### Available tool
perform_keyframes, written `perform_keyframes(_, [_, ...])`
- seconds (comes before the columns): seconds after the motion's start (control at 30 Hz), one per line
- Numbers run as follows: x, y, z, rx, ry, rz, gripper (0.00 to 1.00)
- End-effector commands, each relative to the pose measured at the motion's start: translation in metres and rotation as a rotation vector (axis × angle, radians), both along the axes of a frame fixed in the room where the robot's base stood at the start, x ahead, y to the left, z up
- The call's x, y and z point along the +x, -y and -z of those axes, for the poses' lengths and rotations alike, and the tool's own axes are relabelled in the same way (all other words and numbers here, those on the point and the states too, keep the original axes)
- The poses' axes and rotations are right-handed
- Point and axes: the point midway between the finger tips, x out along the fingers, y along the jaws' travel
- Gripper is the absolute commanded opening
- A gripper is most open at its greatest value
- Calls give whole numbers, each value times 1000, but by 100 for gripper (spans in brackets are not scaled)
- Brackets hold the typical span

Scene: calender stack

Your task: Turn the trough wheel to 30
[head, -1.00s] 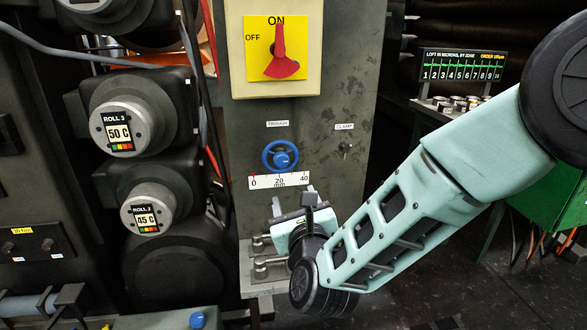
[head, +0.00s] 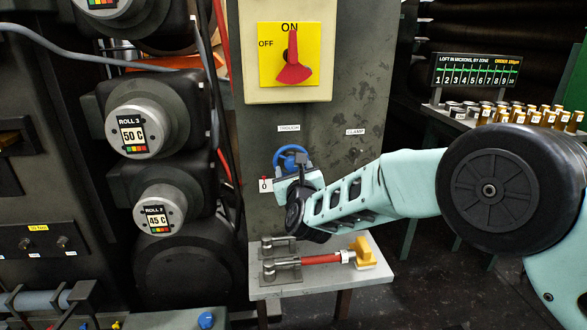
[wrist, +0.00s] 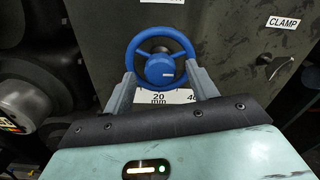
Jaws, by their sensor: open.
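The blue trough wheel (head: 290,157) is on the grey panel under the TROUGH label (head: 289,128). It also shows in the wrist view (wrist: 162,52). My gripper (wrist: 163,82) is open, one finger on each side of the wheel's lower part. I cannot tell whether the fingers touch the rim.
A CLAMP label (head: 355,131) and small knob (wrist: 275,66) are right of the wheel. A yellow ON/OFF switch (head: 290,54) is above. A grey bench (head: 325,283) below holds metal fittings and a red-handled tool (head: 322,259). Rolls and cables crowd the left.

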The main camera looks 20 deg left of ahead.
Motion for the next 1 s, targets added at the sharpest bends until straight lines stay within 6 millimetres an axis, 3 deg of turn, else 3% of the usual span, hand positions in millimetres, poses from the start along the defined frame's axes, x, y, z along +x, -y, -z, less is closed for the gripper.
perform_keyframes(0.37, [4,-3,-1,0,1,0,58])
perform_keyframes(0.53, [4,-3,-1,0,1,0,16])
perform_keyframes(0.57, [4,-3,-1,0,1,0,13])
perform_keyframes(1.0, [4,-2,2,-66,42,0,13])
